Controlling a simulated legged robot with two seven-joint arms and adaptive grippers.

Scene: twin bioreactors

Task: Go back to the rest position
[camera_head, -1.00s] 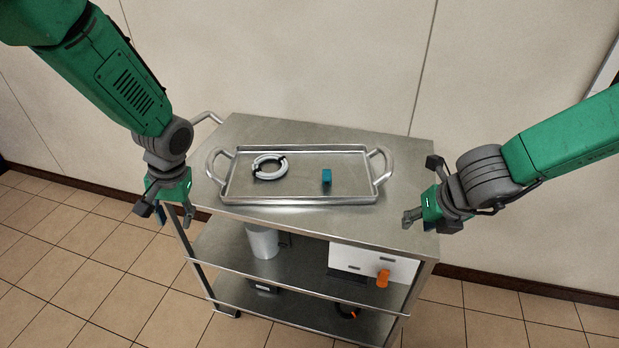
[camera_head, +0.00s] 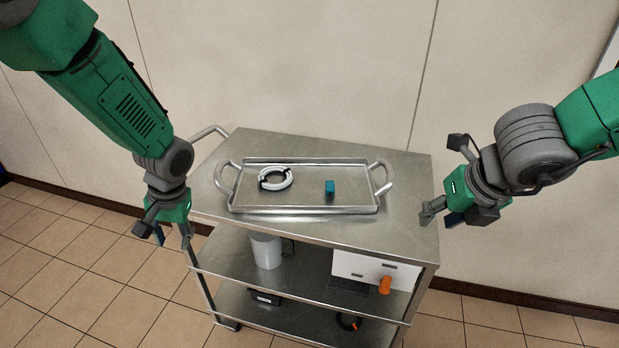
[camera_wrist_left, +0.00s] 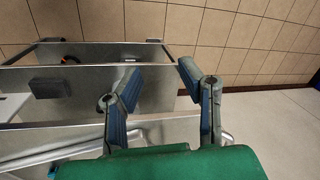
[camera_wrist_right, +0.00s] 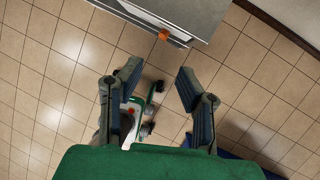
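My left gripper (camera_head: 163,236) is at the left end of the cart in the head view, pointing down. Its fingers are apart and empty, and they also show in the left wrist view (camera_wrist_left: 160,82). My right gripper (camera_head: 438,182) is beyond the right end of the cart. Its fingers are apart with nothing between them in the right wrist view (camera_wrist_right: 157,85). Neither gripper appears to touch the cart, though how near the left one is to its edge is hard to tell.
Lower shelves hold a light cylinder (camera_head: 265,252) and a white box (camera_head: 352,266) with an orange part (camera_head: 385,285). The tiled floor in front is clear.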

